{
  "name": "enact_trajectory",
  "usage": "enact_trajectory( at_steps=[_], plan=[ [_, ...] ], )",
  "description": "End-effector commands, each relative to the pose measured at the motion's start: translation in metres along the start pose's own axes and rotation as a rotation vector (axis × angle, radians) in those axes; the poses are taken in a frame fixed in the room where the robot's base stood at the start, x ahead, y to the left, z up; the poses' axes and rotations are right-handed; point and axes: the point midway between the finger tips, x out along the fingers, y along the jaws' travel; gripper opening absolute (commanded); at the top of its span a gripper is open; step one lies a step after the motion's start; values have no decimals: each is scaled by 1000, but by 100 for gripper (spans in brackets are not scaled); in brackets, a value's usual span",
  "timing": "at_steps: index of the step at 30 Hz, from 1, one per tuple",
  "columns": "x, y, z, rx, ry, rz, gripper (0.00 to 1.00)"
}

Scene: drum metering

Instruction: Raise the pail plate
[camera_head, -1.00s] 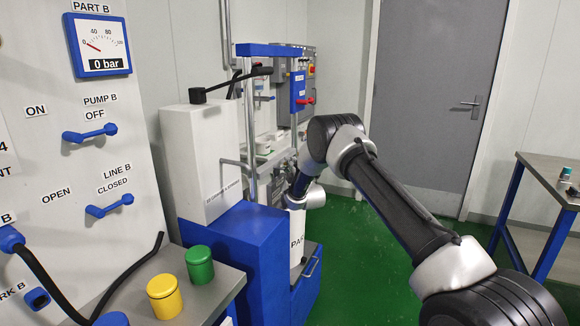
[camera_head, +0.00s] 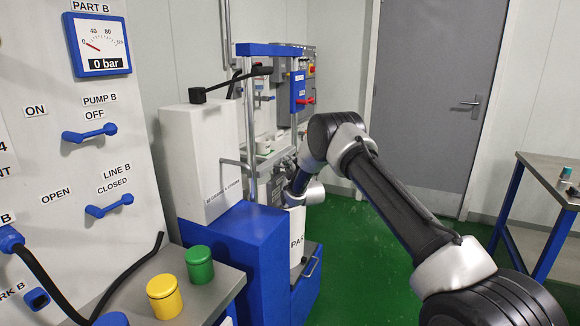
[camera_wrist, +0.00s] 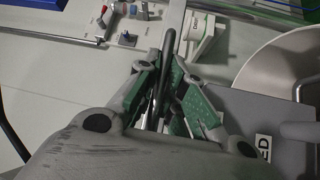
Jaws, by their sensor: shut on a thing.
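In the wrist view my gripper (camera_wrist: 164,68) has its green-padded fingers closed around a dark upright handle (camera_wrist: 168,42). A grey flat surface (camera_wrist: 238,104), possibly the pail plate, lies right of the fingers, with a label ending in "ED". A pale round pail (camera_wrist: 290,62) stands at the right edge, cut off by the frame. In the head view my wrist reaches in beside the blue and steel frame (camera_head: 258,50). The fingers and the handle are hidden there, and I cannot make out the plate.
A white cabinet (camera_head: 202,160) on a blue base stands left of my wrist. Yellow (camera_head: 164,297) and green (camera_head: 199,265) capped containers stand on a bench at the front left. A steel table (camera_head: 556,180) is at the right. The green floor between is open.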

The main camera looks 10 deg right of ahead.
Motion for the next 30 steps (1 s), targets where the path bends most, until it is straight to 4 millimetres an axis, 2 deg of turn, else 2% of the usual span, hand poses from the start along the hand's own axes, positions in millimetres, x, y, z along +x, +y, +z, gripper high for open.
enact_trajectory(
  at_steps=[1,5,8,21,27,30],
  plan=[
    [3,14,-2,0,1,10,0],
    [7,44,-6,0,2,15,0],
    [10,75,-10,0,2,17,0],
    [30,230,-30,0,2,21,0],
    [37,287,-37,-1,2,19,0],
    [39,309,-40,-1,2,18,0]
  ],
)
